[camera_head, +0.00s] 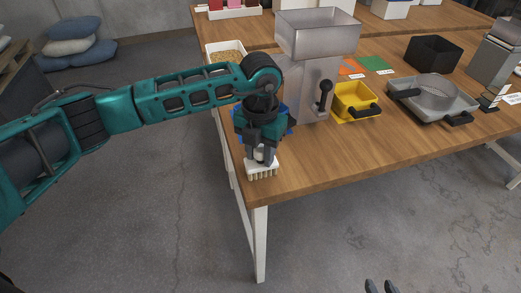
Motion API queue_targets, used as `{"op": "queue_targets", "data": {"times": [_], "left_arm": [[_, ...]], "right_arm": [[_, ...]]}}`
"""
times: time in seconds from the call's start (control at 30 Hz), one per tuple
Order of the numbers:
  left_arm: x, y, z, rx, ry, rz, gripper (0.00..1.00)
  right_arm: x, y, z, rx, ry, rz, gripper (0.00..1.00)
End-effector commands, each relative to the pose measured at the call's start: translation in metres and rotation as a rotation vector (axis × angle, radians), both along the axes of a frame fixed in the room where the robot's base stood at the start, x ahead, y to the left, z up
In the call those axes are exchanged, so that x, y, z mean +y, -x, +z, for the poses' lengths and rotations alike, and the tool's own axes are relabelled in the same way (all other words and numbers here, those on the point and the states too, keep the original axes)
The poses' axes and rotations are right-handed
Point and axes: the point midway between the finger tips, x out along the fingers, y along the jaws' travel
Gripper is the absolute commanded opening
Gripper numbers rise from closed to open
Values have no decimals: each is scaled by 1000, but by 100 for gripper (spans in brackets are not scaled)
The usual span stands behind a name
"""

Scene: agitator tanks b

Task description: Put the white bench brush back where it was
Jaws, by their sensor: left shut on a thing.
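The white bench brush (262,168) has a white body and a row of pale tan bristles along its lower edge. It is at the near left corner of the wooden table. My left gripper (260,155) points down and is shut on the brush from above, hiding its upper part. I cannot tell whether the bristles touch the table top. My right gripper (381,287) shows only as two dark fingertips at the bottom edge, apart with a gap between them and nothing visible in it, away from the table.
The wooden table (335,160) has bare wood right of the brush. A grey machine with a hopper (318,35) stands behind, beside a yellow bin (357,103). A blue thing (239,121) is partly hidden behind my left gripper. A grey tray (432,108) and black bin (433,55) stand farther right.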

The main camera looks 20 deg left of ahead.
Motion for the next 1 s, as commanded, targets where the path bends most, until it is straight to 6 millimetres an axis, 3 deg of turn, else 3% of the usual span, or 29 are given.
{"op": "queue_targets", "data": {"times": [0.27, 0.3, 0.53, 0.83, 1.0], "left_arm": [[0, 0, -4, -1, 0, 0, 6], [0, 0, -2, 0, 0, 0, 39], [0, 0, -2, 0, 0, 0, 60], [0, 0, 2, 0, 0, 0, 60], [0, -1, 23, -4, 0, 0, 60]], "right_arm": [[0, 0, -5, -1, -1, -1, 34], [0, 0, -3, 0, -1, -1, 34], [0, 0, -3, 0, -1, -1, 34], [0, 0, 1, 0, -1, -1, 34], [0, 0, -1, -2, -1, -1, 34]]}}
